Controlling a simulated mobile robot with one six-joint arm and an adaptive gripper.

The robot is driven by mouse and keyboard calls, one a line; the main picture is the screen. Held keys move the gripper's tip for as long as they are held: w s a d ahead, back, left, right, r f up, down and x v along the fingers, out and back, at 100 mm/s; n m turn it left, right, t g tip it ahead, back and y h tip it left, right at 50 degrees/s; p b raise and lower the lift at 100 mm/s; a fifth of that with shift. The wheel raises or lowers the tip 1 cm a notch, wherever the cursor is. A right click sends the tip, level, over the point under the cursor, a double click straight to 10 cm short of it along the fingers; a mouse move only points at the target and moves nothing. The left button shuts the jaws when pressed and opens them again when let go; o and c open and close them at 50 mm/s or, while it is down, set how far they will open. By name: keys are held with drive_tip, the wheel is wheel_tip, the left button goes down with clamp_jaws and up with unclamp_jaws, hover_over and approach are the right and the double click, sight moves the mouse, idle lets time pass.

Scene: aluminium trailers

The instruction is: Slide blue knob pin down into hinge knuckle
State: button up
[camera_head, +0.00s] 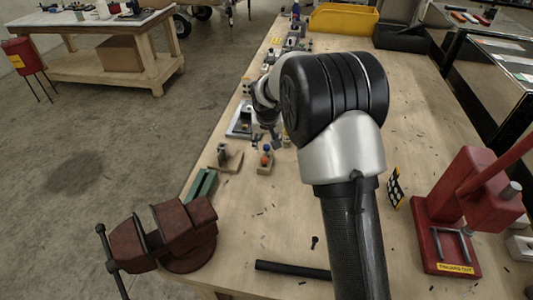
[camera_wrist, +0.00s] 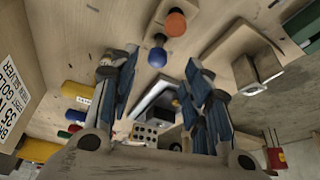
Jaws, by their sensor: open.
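The blue knob pin (camera_head: 267,147) stands beside an orange knob (camera_head: 264,160) on a small wooden block (camera_head: 265,169). In the wrist view, the blue knob (camera_wrist: 157,57) shows between the spread fingertips, and the orange knob (camera_wrist: 175,22) is just beyond. A metal bracket (camera_wrist: 258,66) on a wooden base, which looks like the hinge knuckle, lies to the right; in the head view the bracket (camera_head: 223,154) is left of the pin block. My gripper (camera_wrist: 161,72) is open and empty. In the head view it is partly hidden behind my arm, just behind the blue knob.
A red-brown vise (camera_head: 175,232) stands at the front left and a red press (camera_head: 465,205) at the right. A green bar (camera_head: 203,186) lies near the bracket. Several small parts and a yellow bin (camera_head: 343,19) fill the back.

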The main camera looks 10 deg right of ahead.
sight(267, 147)
drive_tip(key=b+x, duration=0.2)
drive_tip(key=x, duration=0.2)
drive_tip(key=shift+d+f, duration=0.2)
drive_tip(key=shift+f, duration=0.2)
drive_tip(key=shift+w+f, duration=0.25)
drive_tip(key=shift+f, duration=0.05)
drive_tip(key=shift+s, duration=0.1)
drive_tip(key=shift+c, duration=0.3)
drive_tip(key=c, duration=0.9)
